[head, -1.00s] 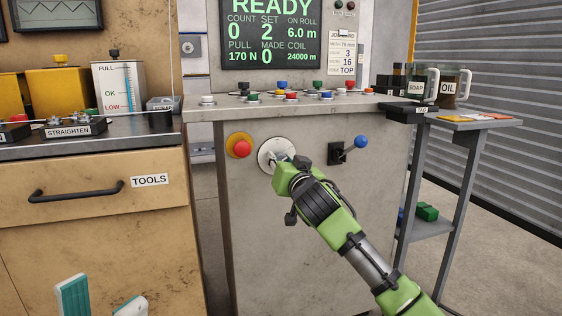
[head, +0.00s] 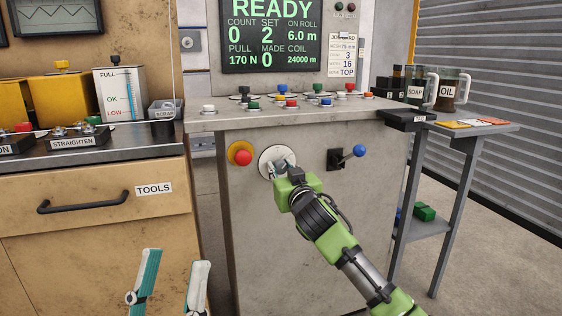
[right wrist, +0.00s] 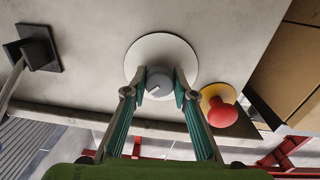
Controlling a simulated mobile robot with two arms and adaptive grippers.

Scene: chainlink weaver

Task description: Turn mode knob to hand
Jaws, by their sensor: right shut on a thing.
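The mode knob (right wrist: 158,82) is a small grey knob with a light pointer line, at the centre of a round white plate. In the head view the plate (head: 265,160) is on the front of the grey cabinet, and the knob is mostly hidden by my right gripper (head: 283,165). In the right wrist view the teal fingers of my right gripper (right wrist: 159,88) close on the knob from both sides. The pointer line slants toward the upper left there. My left gripper (head: 172,275) is low at the left, its two fingers apart and empty, in front of the drawer unit.
A red button (head: 243,157) on a yellow disc is left of the plate. A blue-knobbed lever (head: 359,151) is to its right. Several coloured buttons line the cabinet top (head: 210,122).

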